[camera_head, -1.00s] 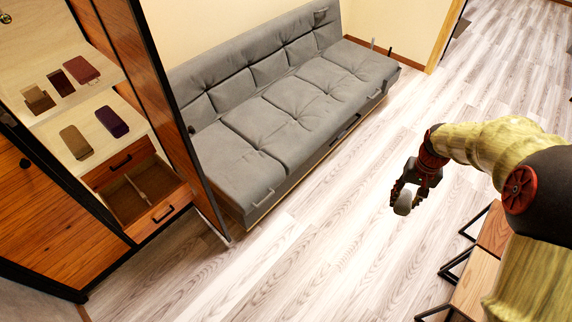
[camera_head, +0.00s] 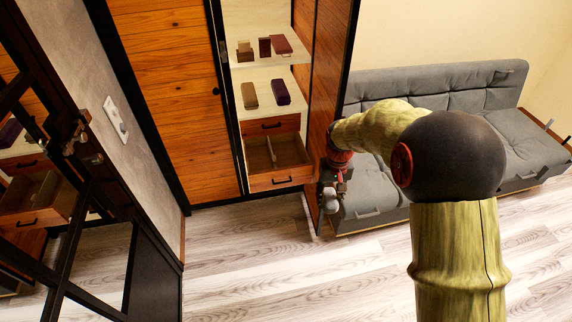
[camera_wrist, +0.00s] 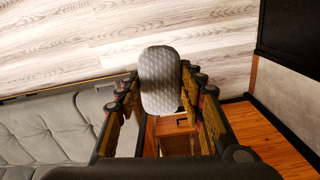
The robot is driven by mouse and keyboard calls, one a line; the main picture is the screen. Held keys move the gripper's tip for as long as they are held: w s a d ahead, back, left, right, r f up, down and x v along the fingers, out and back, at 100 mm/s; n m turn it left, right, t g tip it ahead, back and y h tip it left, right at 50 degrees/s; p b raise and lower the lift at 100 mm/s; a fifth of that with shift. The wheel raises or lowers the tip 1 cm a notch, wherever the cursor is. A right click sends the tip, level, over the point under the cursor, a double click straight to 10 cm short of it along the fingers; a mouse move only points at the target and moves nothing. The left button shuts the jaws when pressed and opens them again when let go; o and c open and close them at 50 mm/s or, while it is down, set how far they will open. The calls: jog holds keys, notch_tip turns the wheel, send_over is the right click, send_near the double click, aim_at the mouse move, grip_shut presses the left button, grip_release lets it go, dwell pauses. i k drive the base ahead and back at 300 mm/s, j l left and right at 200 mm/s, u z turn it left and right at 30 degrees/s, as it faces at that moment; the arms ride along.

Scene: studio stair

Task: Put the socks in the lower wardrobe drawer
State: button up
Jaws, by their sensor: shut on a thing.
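The socks, a rounded grey patterned bundle (camera_wrist: 160,80), are between the fingers of my gripper (camera_wrist: 161,100) in the wrist view. In the head view my gripper (camera_head: 331,190) hangs beside the wardrobe's right side panel, left of the sofa, with the grey socks (camera_head: 331,205) at its tip. My gripper is shut on the socks. The lower wardrobe drawer (camera_head: 283,181) is pulled open, with a divider inside, to the left of my gripper. A closed drawer (camera_head: 271,125) with a black handle is above it.
Wardrobe shelves above the drawers hold several folded items, among them a purple one (camera_head: 281,92) and a tan one (camera_head: 249,95). The wardrobe's side panel (camera_head: 322,110) stands between the shelves and the grey sofa (camera_head: 440,92). A black-framed mirror (camera_head: 60,200) is at left. The floor (camera_head: 270,260) in front is clear.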

aim_at(260, 169)
jog(key=i+j+u, duration=0.1)
jog(key=i+j, duration=0.15)
jog(key=i, duration=0.5)
jog(key=i+j+u, duration=0.1)
jog(key=i, duration=0.6)
jog(key=i+j, duration=0.25)
jog(key=i, duration=0.5)
jog(key=j+u, duration=0.05)
